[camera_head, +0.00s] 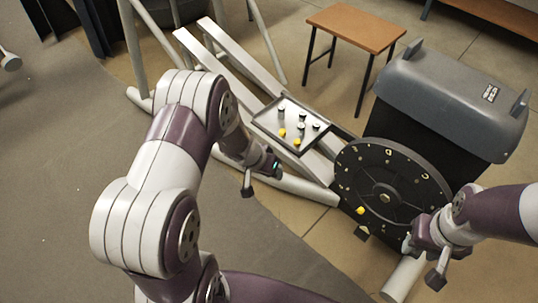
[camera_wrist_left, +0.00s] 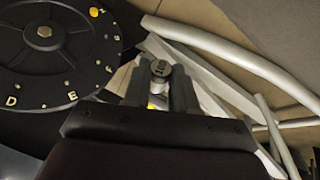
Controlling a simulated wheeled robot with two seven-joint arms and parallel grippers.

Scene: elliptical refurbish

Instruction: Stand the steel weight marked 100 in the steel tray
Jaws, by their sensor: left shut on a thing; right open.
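In the head view my left gripper (camera_head: 261,178) hangs just in front of the tray, and I cannot make out the weight there. The steel tray (camera_head: 267,120) rests on the grey frame rails, with several small dark-and-light pieces and yellow pieces in it. My right gripper (camera_head: 424,262) is open and empty at the lower right, beside the black disc.
The black lettered disc (camera_head: 385,198) stands right of the tray, with a yellow marker (camera_head: 361,210) on it. A grey-lidded housing (camera_head: 455,95) is behind it. A wooden-topped stool (camera_head: 357,27) stands at the back. Grey mat (camera_head: 50,170) covers the left floor.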

